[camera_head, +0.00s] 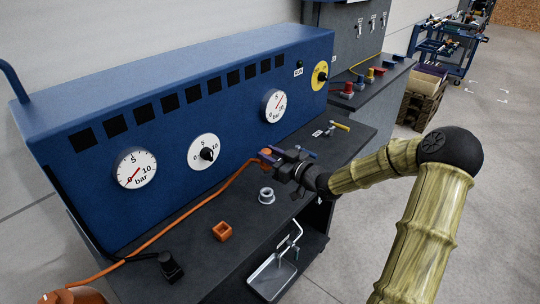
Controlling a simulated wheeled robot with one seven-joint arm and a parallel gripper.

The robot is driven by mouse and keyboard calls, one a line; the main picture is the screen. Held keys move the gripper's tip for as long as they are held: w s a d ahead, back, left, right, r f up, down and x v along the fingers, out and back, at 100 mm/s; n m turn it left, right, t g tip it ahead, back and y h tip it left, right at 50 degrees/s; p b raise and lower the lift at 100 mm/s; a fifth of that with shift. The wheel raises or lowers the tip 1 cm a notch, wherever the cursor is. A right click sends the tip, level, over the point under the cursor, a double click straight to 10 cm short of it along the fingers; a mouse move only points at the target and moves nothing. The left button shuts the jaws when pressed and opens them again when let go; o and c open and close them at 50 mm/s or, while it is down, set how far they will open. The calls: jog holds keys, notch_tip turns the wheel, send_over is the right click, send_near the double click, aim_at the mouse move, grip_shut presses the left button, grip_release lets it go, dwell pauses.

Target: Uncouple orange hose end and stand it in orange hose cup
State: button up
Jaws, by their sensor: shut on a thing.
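The orange hose (170,225) runs from the lower left along the bench up to my gripper (273,160). My gripper is shut on the orange hose end (265,154), close to the blue panel face. The jaws hide much of the hose end, so I cannot tell whether it is still coupled. The orange hose cup (222,232), a small square open-topped holder, stands on the dark bench top to the lower left of my gripper. It looks empty.
A grey round cup (266,196) stands on the bench just below my gripper. The blue panel (200,110) with gauges and dials rises behind. A yellow-handled valve (338,126) is to the right. A metal tray (272,280) sits on the lower shelf. Bench around the orange cup is clear.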

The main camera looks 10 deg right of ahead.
jog(key=shift+r+p, duration=1.75)
jog(key=shift+r, duration=0.65)
jog(key=shift+a+f, duration=0.1)
jog(key=shift+a, duration=0.05)
dwell(0.5)
